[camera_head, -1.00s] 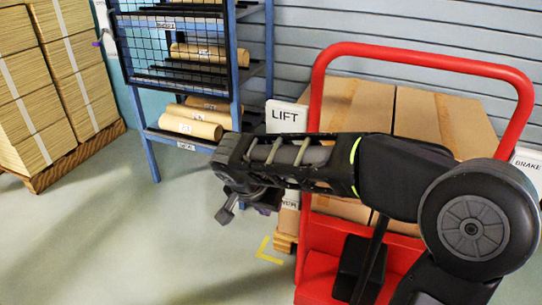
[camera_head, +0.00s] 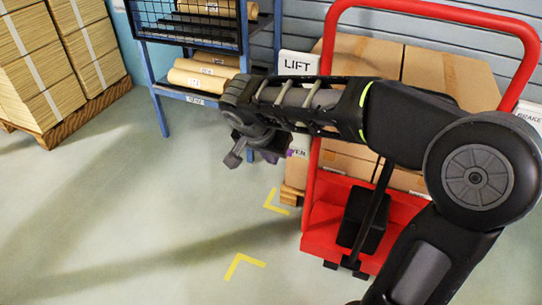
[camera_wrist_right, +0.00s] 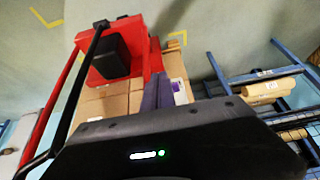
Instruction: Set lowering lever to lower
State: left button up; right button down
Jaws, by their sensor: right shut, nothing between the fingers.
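The red truck (camera_head: 430,15) carries a LIFT sign (camera_head: 298,65) on its left side. Below that is a white sign (camera_head: 298,153), mostly hidden, with "ER" readable. A slanted black rod (camera_head: 372,210) with a black box at its foot stands in front of the red base; it also shows in the wrist view (camera_wrist_right: 78,85). I cannot make out the lowering lever; my right arm covers the area between the signs. My right gripper (camera_head: 270,156) is shut and empty, just left of the lower sign. Its purple fingers (camera_wrist_right: 158,92) lie together in the wrist view. My left gripper is out of view.
Cardboard boxes (camera_head: 450,75) are stacked on the truck. A blue rack (camera_head: 157,100) with kraft rolls (camera_head: 200,82) stands behind my gripper. Stacked cardboard on a pallet (camera_head: 65,132) is at the left. The floor (camera_head: 130,220) in front is clear, with yellow corner marks (camera_head: 243,262).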

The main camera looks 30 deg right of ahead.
jog(key=s+a+r+p, duration=0.1)
jog(key=s+a+r, duration=0.3)
jog(key=a, duration=0.3)
jog(key=shift+s+r, duration=0.4)
jog(key=shift+r, duration=0.4)
